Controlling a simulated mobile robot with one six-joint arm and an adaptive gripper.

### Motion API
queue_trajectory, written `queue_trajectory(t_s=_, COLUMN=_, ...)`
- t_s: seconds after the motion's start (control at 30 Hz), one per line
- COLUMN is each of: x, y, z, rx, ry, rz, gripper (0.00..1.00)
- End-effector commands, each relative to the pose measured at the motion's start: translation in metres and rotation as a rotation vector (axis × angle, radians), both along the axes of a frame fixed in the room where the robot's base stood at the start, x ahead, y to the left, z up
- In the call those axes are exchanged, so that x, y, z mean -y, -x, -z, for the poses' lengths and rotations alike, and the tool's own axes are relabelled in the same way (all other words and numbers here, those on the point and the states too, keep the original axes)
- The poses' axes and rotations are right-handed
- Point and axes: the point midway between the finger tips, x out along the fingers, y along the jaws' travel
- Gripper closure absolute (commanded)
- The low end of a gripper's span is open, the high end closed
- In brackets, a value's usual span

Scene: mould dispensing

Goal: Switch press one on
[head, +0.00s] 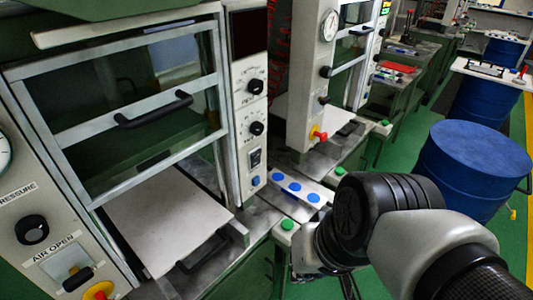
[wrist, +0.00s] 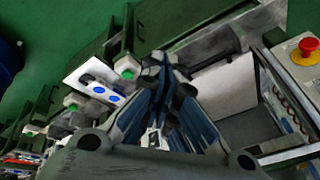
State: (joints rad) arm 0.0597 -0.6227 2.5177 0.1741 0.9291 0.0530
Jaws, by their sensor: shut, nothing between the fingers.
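The nearest press (head: 135,130) fills the left of the head view, its glass door raised above a pale plate (head: 165,215). Its front column carries two black knobs and a dark rocker switch (head: 255,158); the switch position is too small to tell. A green button (head: 286,224) sits on a light box at the bench's front corner. No label shows which press is number one. My gripper (wrist: 163,75) is shut and empty in the wrist view, pointing towards the bench edge. A green button (wrist: 127,73) shows left of its fingertips. In the head view my arm mostly hides the gripper.
A white strip with blue discs (head: 303,184) lies between the nearest press and a second press (head: 315,80). A yellow-red button (head: 98,291) is at lower left. A blue drum (head: 472,160) stands right of my arm. Green floor lies between.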

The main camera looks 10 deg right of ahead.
Motion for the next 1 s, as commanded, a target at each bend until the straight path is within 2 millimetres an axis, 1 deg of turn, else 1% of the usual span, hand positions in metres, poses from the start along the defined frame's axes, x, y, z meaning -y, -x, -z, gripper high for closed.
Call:
queue_trajectory(t_s=0.03, x=-0.007, y=-0.011, z=-0.011, rx=-0.054, ry=-0.091, rz=0.089, gripper=1.00)
queue_trajectory(t_s=0.07, x=-0.013, y=-0.018, z=-0.015, rx=-0.084, ry=-0.152, rz=0.149, gripper=1.00)
queue_trajectory(t_s=0.1, x=-0.020, y=-0.030, z=-0.020, rx=-0.124, ry=-0.241, rz=0.240, gripper=1.00)
queue_trajectory(t_s=0.17, x=-0.027, y=-0.051, z=-0.028, rx=-0.185, ry=-0.375, rz=0.389, gripper=1.00)
queue_trajectory(t_s=0.23, x=-0.031, y=-0.078, z=-0.036, rx=-0.252, ry=-0.530, rz=0.574, gripper=1.00)
queue_trajectory(t_s=0.27, x=-0.031, y=-0.090, z=-0.039, rx=-0.279, ry=-0.596, rz=0.655, gripper=1.00)
queue_trajectory(t_s=0.3, x=-0.029, y=-0.108, z=-0.042, rx=-0.314, ry=-0.681, rz=0.767, gripper=1.00)
queue_trajectory(t_s=0.37, x=-0.020, y=-0.134, z=-0.045, rx=-0.363, ry=-0.807, rz=0.941, gripper=1.00)
queue_trajectory(t_s=0.4, x=-0.012, y=-0.152, z=-0.045, rx=-0.392, ry=-0.888, rz=1.057, gripper=1.00)
queue_trajectory(t_s=0.47, x=0.003, y=-0.175, z=-0.043, rx=-0.432, ry=-1.001, rz=1.226, gripper=1.00)
queue_trajectory(t_s=0.5, x=0.014, y=-0.189, z=-0.041, rx=-0.453, ry=-1.068, rz=1.332, gripper=1.00)
queue_trajectory(t_s=0.6, x=0.044, y=-0.216, z=-0.030, rx=-0.491, ry=-1.212, rz=1.564, gripper=1.00)
queue_trajectory(t_s=0.7, x=0.069, y=-0.232, z=-0.018, rx=-0.512, ry=-1.313, rz=1.734, gripper=1.00)
queue_trajectory(t_s=0.8, x=0.085, y=-0.239, z=-0.009, rx=-0.522, ry=-1.371, rz=1.834, gripper=1.00)
queue_trajectory(t_s=0.9, x=0.091, y=-0.242, z=-0.005, rx=-0.524, ry=-1.397, rz=1.877, gripper=1.00)
queue_trajectory(t_s=1.0, x=0.092, y=-0.243, z=-0.004, rx=-0.524, ry=-1.403, rz=1.884, gripper=1.00)
